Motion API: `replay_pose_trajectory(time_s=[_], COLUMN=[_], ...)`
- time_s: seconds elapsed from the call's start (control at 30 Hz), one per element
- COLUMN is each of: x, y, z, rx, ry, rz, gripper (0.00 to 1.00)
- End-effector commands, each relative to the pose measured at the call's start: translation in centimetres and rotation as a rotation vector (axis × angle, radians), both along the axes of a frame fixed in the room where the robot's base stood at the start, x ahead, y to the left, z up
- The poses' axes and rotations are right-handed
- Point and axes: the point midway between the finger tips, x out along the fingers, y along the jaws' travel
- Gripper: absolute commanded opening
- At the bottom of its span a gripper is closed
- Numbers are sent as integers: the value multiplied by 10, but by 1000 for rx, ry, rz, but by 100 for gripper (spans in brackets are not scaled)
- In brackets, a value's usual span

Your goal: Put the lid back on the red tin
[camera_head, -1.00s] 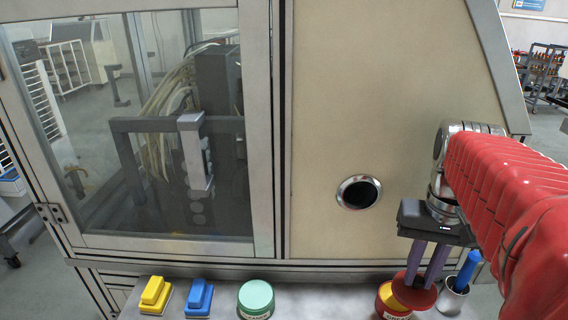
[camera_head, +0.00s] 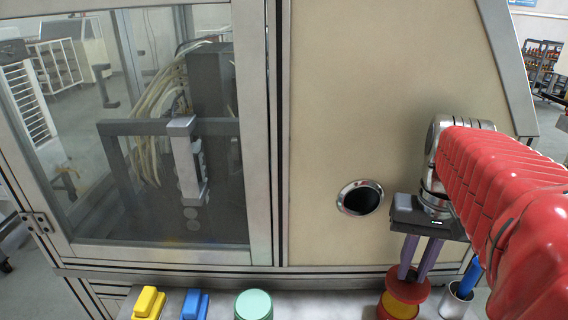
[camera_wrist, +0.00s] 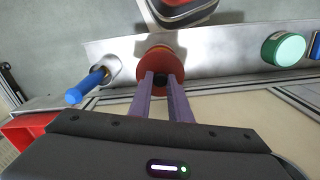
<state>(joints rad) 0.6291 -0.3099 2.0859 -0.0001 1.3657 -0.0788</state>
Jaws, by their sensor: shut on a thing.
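My gripper (camera_head: 412,278) is shut on the red lid (camera_head: 408,291), its two purple fingers pointing down. The lid is held above the red tin (camera_head: 401,312), roughly over it and a little to the right. A yellow band shows between lid and tin; I cannot tell whether they touch. In the wrist view, my gripper (camera_wrist: 160,78) holds the lid (camera_wrist: 158,54) by a dark middle part between the fingertips. The lid hides most of the tin there.
A metal cup (camera_head: 456,302) with a blue-handled tool (camera_head: 469,278) stands close right of the tin. A green round tin (camera_head: 254,305), a blue block (camera_head: 195,305) and a yellow block (camera_head: 149,304) stand to the left. Clear shelf (camera_head: 325,302) lies between green and red tins. The cabinet wall (camera_head: 340,110) rises behind.

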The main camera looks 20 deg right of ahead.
Motion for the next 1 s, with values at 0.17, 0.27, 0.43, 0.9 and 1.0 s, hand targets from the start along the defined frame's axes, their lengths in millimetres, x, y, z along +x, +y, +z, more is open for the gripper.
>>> replay_pose_trajectory(time_s=[0.17, 0.27, 0.43, 0.9, 1.0], x=[0, 0, 0, 0, 0], y=[0, 0, 0, 0, 1], z=[-7, -13, -25, -57, -61], rx=[1, 1, 1, 1, 1], ry=[1, 1, 1, 1, 1], rz=[0, 1, 1, 2, 2], gripper=[0, 0, 0, 0, 0])
